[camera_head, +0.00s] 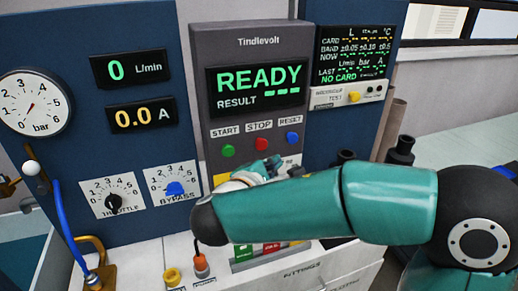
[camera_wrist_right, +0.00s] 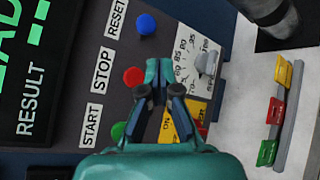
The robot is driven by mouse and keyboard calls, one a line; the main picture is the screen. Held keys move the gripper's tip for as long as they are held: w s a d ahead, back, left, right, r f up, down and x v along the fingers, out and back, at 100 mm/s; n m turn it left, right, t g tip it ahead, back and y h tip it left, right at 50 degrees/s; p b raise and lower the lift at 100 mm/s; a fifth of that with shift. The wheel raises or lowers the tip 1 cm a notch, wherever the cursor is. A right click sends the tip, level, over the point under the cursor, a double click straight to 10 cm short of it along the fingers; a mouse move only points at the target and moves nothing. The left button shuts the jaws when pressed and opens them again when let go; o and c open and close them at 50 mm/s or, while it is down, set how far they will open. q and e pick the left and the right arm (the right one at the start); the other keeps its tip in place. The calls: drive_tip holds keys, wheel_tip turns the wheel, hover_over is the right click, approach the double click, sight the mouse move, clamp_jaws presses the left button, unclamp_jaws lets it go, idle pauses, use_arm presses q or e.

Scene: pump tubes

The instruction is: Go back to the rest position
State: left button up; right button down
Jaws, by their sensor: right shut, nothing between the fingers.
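My right arm comes in from the right in the head view and crosses in front of the lower part of the grey Tindlevolt panel (camera_head: 245,50). My right gripper (camera_head: 272,165) is partly hidden behind its own arm, just below the buttons. In the wrist view the right gripper (camera_wrist_right: 158,68) is shut and empty, its tips overlapping the panel near the red stop button (camera_wrist_right: 133,76). Whether the tips touch the panel cannot be told. The green start button (camera_wrist_right: 118,131) and blue reset button (camera_wrist_right: 146,23) lie to either side. My left gripper is not in view.
The panel display (camera_head: 258,88) reads READY. A blue board with a pressure gauge (camera_head: 33,103), throttle knob (camera_head: 114,203) and bypass knob (camera_head: 175,189) stands left. Below are an orange-topped plug (camera_head: 201,265) and a yellow fitting (camera_head: 172,277). A grey dial knob (camera_wrist_right: 207,62) is near my fingers.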

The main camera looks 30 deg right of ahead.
idle(0.5)
drive_tip(key=s+a+f+g+y, duration=0.2)
drive_tip(key=f, duration=0.7)
drive_tip(key=s+a+f+g+y, duration=0.2)
drive_tip(key=f+y, duration=0.1)
drive_tip(key=f, duration=0.6)
drive_tip(key=s+a+f+g+y, duration=0.2)
drive_tip(key=a+f, duration=0.1)
drive_tip(key=f, duration=0.6)
drive_tip(key=shift+s+f+y, duration=0.15)
drive_tip(key=shift+f+y, duration=0.15)
drive_tip(key=shift+y, duration=0.1)
drive_tip(key=s+a+f+m+y, duration=0.4)
drive_tip(key=s+a+f+m, duration=0.1)
drive_tip(key=f, duration=0.5)
drive_tip(key=s+a+f+m+g+y, duration=0.1)
drive_tip(key=s+a+f+m+y, duration=0.4)
drive_tip(key=f+m, duration=0.5)
drive_tip(key=shift+s+a+f+g, duration=0.2)
drive_tip(key=shift+s+a+g, duration=0.1)
drive_tip(key=shift+s+a, duration=0.5)
